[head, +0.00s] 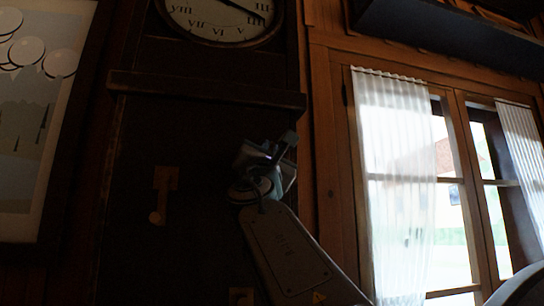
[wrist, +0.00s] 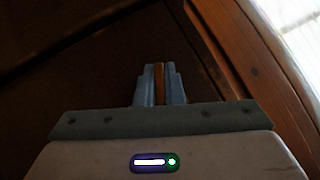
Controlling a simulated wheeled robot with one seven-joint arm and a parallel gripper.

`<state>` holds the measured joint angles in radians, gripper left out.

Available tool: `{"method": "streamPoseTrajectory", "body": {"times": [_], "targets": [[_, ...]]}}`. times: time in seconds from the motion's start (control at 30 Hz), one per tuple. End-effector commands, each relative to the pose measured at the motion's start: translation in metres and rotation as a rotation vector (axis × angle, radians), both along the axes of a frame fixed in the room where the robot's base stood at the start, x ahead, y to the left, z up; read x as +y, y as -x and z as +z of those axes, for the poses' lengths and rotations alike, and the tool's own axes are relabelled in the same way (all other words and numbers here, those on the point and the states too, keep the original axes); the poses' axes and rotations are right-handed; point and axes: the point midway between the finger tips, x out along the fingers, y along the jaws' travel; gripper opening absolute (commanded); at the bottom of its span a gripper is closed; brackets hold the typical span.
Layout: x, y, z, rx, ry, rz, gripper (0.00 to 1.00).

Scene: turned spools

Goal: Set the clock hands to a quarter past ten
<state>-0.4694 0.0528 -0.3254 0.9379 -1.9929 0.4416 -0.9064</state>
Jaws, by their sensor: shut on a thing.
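The clock face (head: 219,18) is at the top of the head view, cropped by the frame edge, so its upper half is hidden. One dark hand (head: 238,7) slants right and down toward the IIII; I cannot make out a second hand. My gripper (head: 287,143) is below the face, in front of the dark clock case (head: 200,130), and apart from the face. In the wrist view my gripper (wrist: 159,70) is shut on a thin orange-brown piece (wrist: 159,82). I cannot tell what this piece is or whether it is fixed to anything.
A ledge (head: 205,91) crosses the case between face and gripper. A brass-coloured fitting (head: 164,182) is on the case to the left. A framed picture (head: 35,140) hangs at left. A curtained window (head: 400,180) is at right. The wrist view shows a wooden post (wrist: 240,65) close right.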

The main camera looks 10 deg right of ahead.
Motion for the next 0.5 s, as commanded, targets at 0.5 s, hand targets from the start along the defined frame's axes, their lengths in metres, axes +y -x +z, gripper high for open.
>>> {"method": "streamPoseTrajectory", "body": {"times": [0.5], "targets": [[0.0012, -0.0032, -0.0060, 0.005, 0.266, -0.001, 0.00]]}}
